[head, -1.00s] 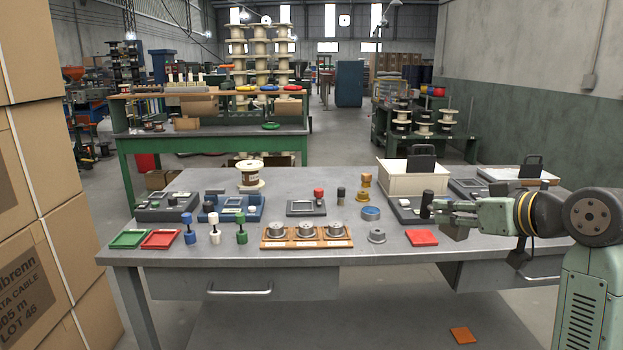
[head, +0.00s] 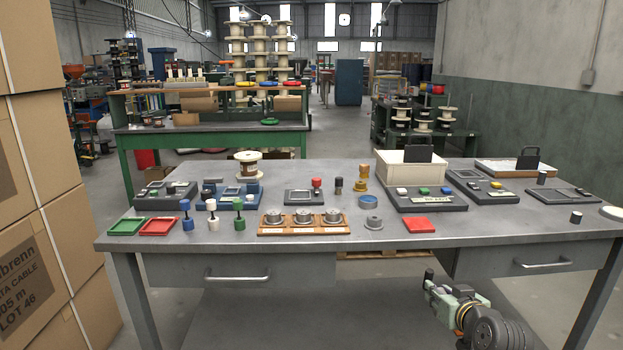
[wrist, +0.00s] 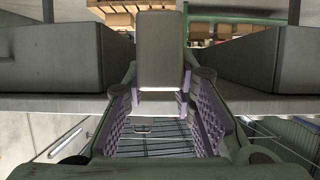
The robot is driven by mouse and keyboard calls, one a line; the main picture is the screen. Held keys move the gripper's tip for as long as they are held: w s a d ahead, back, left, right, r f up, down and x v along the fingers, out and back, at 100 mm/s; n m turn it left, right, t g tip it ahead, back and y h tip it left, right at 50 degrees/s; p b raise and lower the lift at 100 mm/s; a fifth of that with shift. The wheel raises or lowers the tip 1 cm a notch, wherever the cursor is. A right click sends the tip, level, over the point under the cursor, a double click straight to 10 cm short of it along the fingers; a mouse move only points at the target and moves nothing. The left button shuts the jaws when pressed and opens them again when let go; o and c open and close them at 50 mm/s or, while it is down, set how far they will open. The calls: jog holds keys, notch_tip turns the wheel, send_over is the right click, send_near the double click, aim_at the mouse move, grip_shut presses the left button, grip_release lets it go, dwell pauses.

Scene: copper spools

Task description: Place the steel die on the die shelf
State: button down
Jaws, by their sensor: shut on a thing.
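My gripper (head: 437,286) is in front of the grey workbench, below the tabletop edge, near the gap left of the right drawer. In the wrist view, the held piece (wrist: 160,50) appears as a plain grey block between the fingers. A wooden rack (head: 262,231) on the bench carries three grey flanged pieces. A similar grey flanged piece (head: 373,223) stands alone to its right. I cannot tell which thing is the die shelf.
The workbench (head: 310,248) holds a red tile (head: 419,226), a green tray (head: 127,226), a red tray (head: 158,226) and a cream bin (head: 395,173). Small dark cylinders (head: 576,217) stand at right. A drawer (head: 540,258) hangs under the right side. Cartons (head: 40,200) stack at left.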

jog(key=s+a+f+m+h+b, duration=0.1)
jog(key=a+f, duration=0.3)
jog(key=f, duration=0.5)
jog(key=s+a+f+m+h+b, duration=0.1)
jog(key=a+f, duration=0.2)
jog(key=f, duration=0.5)
jog(key=s+a+f+m+h+b, duration=0.1)
jog(key=a+f, duration=0.3)
jog(key=f, duration=0.5)
jog(key=s+a+f+b, duration=0.1)
jog(key=s+a+f, duration=0.1)
jog(key=a, duration=0.7)
jog(key=s+a+f+h+b, duration=0.1)
jog(key=s+a+f+b, duration=0.1)
jog(key=a, duration=0.7)
jog(key=shift+s+a+f+m, duration=0.2)
jog(key=shift+a+f+m, duration=0.15)
jog(key=shift+f, duration=0.3)
